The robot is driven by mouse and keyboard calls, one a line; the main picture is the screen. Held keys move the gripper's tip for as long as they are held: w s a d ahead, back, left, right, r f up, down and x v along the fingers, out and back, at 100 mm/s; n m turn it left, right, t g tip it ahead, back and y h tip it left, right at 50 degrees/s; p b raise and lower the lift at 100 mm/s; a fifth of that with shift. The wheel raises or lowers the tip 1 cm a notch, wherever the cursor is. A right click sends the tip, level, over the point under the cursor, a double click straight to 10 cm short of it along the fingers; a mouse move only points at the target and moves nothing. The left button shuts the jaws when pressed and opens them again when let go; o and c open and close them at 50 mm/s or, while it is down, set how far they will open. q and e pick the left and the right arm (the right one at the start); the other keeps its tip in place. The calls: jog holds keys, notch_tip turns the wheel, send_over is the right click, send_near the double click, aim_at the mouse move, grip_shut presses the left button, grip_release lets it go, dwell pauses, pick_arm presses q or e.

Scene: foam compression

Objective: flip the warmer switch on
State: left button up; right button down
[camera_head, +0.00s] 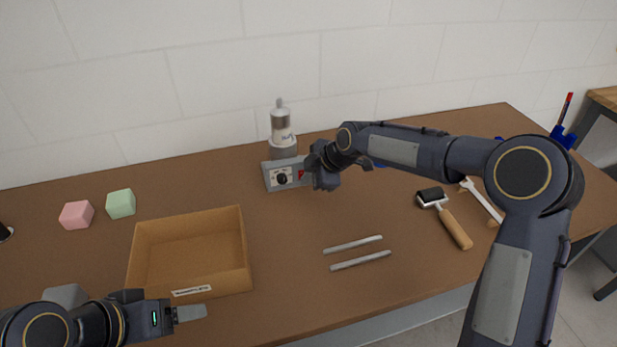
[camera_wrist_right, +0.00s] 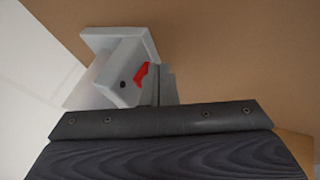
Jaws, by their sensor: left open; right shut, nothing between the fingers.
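The warmer (camera_head: 282,176) is a grey box with a black knob on its front, standing at the back of the table by the wall. A red switch (camera_head: 301,174) is on the right part of its front, partly covered by my right gripper. My right gripper (camera_head: 318,177) is shut and empty, right at the switch. In the right wrist view the red switch (camera_wrist_right: 142,74) shows just beside the fingertips (camera_wrist_right: 163,88); I cannot tell whether they touch. My left gripper (camera_head: 190,313) is open and empty, low at the front left, near the box.
Two metal rods (camera_head: 358,252) lie mid-table. A roller (camera_head: 445,216) and a wrench-like tool (camera_head: 481,200) lie at right.

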pick_arm(q)
notch_tip(320, 180, down, 3)
jog(key=b, duration=0.2)
jog(key=shift+b, duration=0.35)
pick_arm(e)
jog(key=shift+w+f+t, duration=0.15)
jog(key=shift+f+t, duration=0.15)
jog(key=shift+f, duration=0.2)
pick_arm(q)
jog(key=shift+r+p, duration=0.6)
jog(key=shift+r, duration=0.05)
pick_arm(e)
jog(key=shift+r, duration=0.45)
jog(key=shift+r+p, duration=0.5)
jog(key=shift+r, duration=0.4)
pick_arm(q)
jog(key=shift+r, duration=0.45)
